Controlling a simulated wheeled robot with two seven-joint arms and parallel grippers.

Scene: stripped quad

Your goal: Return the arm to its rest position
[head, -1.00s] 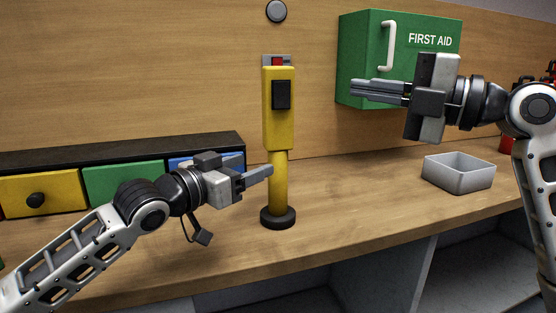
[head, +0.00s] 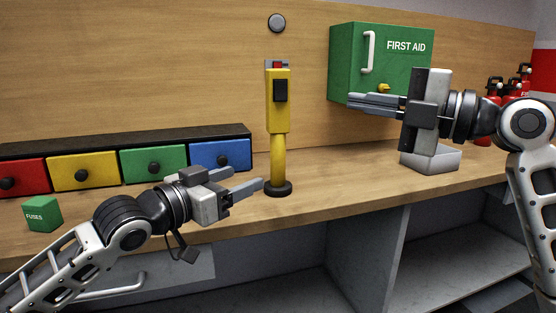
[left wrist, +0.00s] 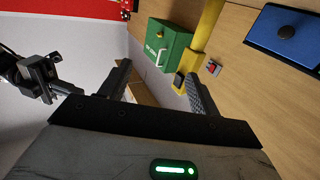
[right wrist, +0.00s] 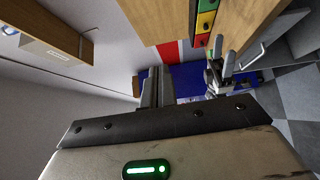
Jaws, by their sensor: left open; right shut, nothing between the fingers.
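My left gripper (head: 248,182) is open and empty in the head view, in front of the workbench (head: 330,180) and just left of the yellow post (head: 278,110). Its two fingers also show apart in the left wrist view (left wrist: 158,88). My right gripper (head: 376,103) is shut and empty, raised in front of the green first aid box (head: 345,60). Its fingers show close together in the right wrist view (right wrist: 157,88). It partly hides the grey tray (head: 440,163) behind it.
Red (head: 22,177), yellow (head: 85,173), green (head: 153,162) and blue (head: 220,154) drawers line the back left of the bench. A green fuses box (head: 43,214) stands at the front left. Red extinguishers (head: 491,95) stand at the far right. Open shelving (head: 450,250) lies below the bench.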

